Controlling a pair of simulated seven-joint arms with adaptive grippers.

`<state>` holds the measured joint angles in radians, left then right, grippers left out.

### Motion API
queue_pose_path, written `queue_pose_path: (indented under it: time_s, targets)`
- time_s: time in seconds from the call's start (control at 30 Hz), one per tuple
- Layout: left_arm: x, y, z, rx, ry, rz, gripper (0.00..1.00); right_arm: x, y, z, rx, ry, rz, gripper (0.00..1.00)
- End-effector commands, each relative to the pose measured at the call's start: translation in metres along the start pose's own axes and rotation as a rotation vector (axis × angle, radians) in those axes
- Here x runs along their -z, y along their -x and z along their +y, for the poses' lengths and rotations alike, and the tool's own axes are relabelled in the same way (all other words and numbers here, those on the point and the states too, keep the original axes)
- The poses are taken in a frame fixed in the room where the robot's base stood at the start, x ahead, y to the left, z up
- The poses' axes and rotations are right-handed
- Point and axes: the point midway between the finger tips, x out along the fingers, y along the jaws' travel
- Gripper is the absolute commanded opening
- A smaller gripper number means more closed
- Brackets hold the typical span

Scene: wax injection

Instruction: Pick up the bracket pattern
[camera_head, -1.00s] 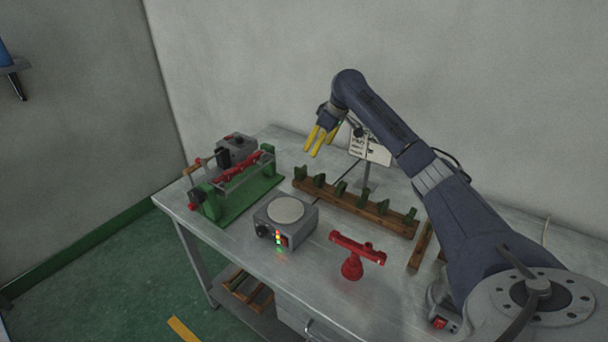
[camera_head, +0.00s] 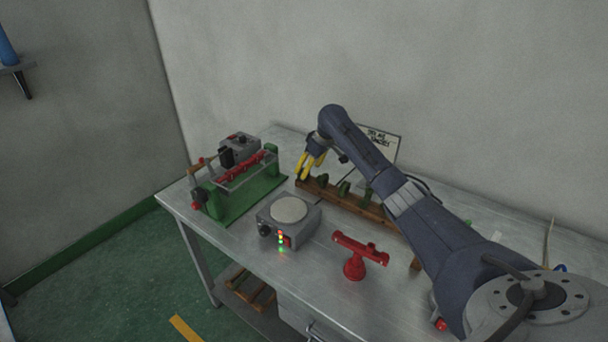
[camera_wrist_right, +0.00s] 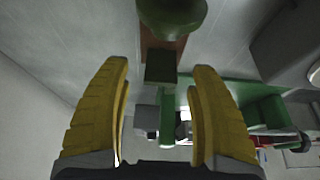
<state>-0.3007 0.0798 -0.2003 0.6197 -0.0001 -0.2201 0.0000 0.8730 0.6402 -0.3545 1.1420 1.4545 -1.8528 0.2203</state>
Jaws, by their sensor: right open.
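Several green patterns stand in a row on a wooden rack (camera_head: 372,213); one green pattern (camera_head: 344,188) shows clearly in the head view. I cannot tell which of them is the bracket pattern. My right gripper (camera_head: 309,168) is at the rack's left end, fingers pointing down, and hides the leftmost pattern there. In the right wrist view its yellow fingers (camera_wrist_right: 158,105) are open and apart. An upright green piece (camera_wrist_right: 167,118) shows between them, and a rounded green pattern (camera_wrist_right: 172,14) lies beyond at the top. No contact is visible. My left gripper is not in view.
A grey device with a round plate (camera_head: 290,210) and lit lamps stands in front of the rack. A red stand (camera_head: 357,252) is to its right. A green fixture with a red bar (camera_head: 240,180) is at the left. A sign (camera_head: 382,142) stands behind my right arm.

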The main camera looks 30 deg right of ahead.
Motion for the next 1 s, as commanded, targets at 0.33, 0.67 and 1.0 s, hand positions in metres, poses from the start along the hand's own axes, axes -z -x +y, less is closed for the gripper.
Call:
queue_pose_path:
  time_s: [0.33,0.67,1.0]
  targets:
    - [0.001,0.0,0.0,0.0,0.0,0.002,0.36,0.001,-0.031,-0.001,-0.001,0.0,0.0,0.62]
    - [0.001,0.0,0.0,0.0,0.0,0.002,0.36,0.002,-0.032,-0.001,-0.001,0.0,0.0,0.56]
    - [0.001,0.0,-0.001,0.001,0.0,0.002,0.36,0.002,-0.032,-0.001,-0.001,0.0,0.0,0.17]
